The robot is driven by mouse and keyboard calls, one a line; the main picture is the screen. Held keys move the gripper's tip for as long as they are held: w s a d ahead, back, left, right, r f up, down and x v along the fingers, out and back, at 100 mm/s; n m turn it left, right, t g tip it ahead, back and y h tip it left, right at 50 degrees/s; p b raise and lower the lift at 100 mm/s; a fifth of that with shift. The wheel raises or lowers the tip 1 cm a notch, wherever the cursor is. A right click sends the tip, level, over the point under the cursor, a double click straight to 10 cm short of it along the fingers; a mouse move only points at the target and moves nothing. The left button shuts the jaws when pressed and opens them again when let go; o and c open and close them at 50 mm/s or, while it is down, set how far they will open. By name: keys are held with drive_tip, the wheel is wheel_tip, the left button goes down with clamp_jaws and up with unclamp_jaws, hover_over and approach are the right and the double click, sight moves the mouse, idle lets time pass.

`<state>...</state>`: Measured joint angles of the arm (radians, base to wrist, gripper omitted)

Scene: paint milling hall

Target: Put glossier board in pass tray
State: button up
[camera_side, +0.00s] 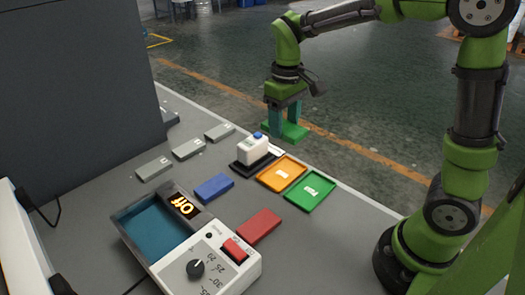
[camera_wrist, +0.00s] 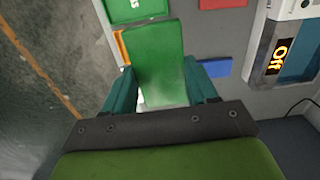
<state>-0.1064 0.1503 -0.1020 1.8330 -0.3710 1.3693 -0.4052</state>
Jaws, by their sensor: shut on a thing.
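My gripper (camera_side: 286,112) is shut on a flat green board (camera_side: 292,131) and holds it in the air past the table's far edge, behind the trays. In the wrist view the green board (camera_wrist: 155,58) lies between the teal fingers, with a pale sheen near its gripped end. A green tray (camera_side: 310,190) and an orange tray (camera_side: 281,174) lie side by side on the table, each with a white label too small to read. A blue board (camera_side: 214,188) and a red board (camera_side: 259,226) lie flat on the table. I cannot tell which board is glossier.
A white device (camera_side: 253,149) with a blue top stands on a dark base beside the orange tray. A bath unit (camera_side: 205,262) with an "Off" display, dial and red switch stands in front. Several grey blocks (camera_side: 187,149) lie at the left. The table's right front is clear.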

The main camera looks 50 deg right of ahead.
drive_tip(key=s+a+f+n, duration=0.2)
drive_tip(key=s+a+n, duration=0.3)
drive_tip(key=a, duration=0.4)
drive_tip(key=s+a+f+n, duration=0.2)
drive_tip(key=s+a+n, duration=0.2)
drive_tip(key=s+a, duration=0.4)
drive_tip(key=s+a+f+n, duration=0.1)
drive_tip(key=s+f+n, duration=0.2)
drive_tip(key=s, duration=0.1)
drive_tip(key=s+a+f+n, duration=0.2)
drive_tip(key=s+f+n, duration=0.1)
drive_tip(key=s+f, duration=0.1)
drive_tip(key=s+a+f+n, duration=0.1)
drive_tip(key=s+f+n, duration=0.1)
drive_tip(key=s+f, duration=0.1)
drive_tip(key=shift+s+a+f+n, duration=0.2)
drive_tip(key=shift+s+n, duration=0.2)
drive_tip(key=shift+s, duration=0.1)
drive_tip(key=shift+f, duration=2)
drive_tip(key=shift+f, duration=0.1)
drive_tip(key=o, duration=1.1)
drive_tip(key=shift+c, duration=0.2)
